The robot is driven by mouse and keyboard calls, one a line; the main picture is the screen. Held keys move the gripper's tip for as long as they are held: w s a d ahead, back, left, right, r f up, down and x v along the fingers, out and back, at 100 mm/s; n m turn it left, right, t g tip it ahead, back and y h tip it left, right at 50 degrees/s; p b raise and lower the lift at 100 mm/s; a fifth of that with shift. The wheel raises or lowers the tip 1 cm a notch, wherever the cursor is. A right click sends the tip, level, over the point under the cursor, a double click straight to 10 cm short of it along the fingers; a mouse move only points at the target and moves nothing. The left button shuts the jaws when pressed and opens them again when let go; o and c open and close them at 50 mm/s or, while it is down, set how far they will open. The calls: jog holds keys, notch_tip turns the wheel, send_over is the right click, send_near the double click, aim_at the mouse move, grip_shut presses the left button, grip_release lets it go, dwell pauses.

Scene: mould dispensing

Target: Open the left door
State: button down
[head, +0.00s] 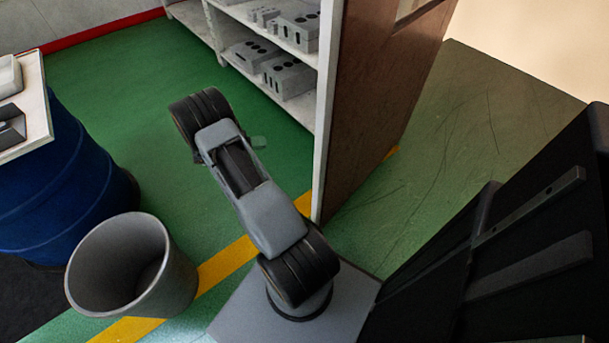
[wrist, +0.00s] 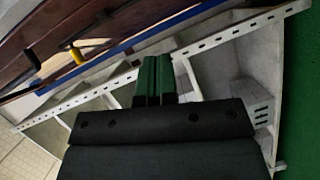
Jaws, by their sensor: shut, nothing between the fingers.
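A brown wooden panel (head: 375,95), which looks like a door, stands upright beside the shelving in the head view. Brown panels (wrist: 95,28) with a dark bar-like handle (wrist: 90,43) and a yellow piece (wrist: 75,54) cross the upper left of the wrist view. I cannot tell which panel is the left door. My gripper (wrist: 158,62) is shut and empty, its two green fingers side by side, pointing toward the shelving. Contact with the panels does not show. In the head view my arm mostly hides the gripper.
White shelving (head: 270,60) holds grey mould blocks (head: 288,75). A grey bin (head: 130,265) and a blue drum (head: 60,185) stand at the left, with a white board (head: 35,105) above the drum. Green floor (head: 130,80) is clear behind my arm. A yellow line (head: 225,262) crosses the floor.

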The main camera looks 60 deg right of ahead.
jog(key=s+d+f+g+y+b, duration=0.1)
jog(key=s+f+g+b, duration=0.1)
jog(key=s, duration=0.5)
jog(key=s+d+f+g+y+b, duration=0.1)
jog(key=s+d+f+g+b, duration=0.1)
jog(key=s, duration=0.6)
jog(key=shift+s+d, duration=0.2)
jog(key=shift+s, duration=0.05)
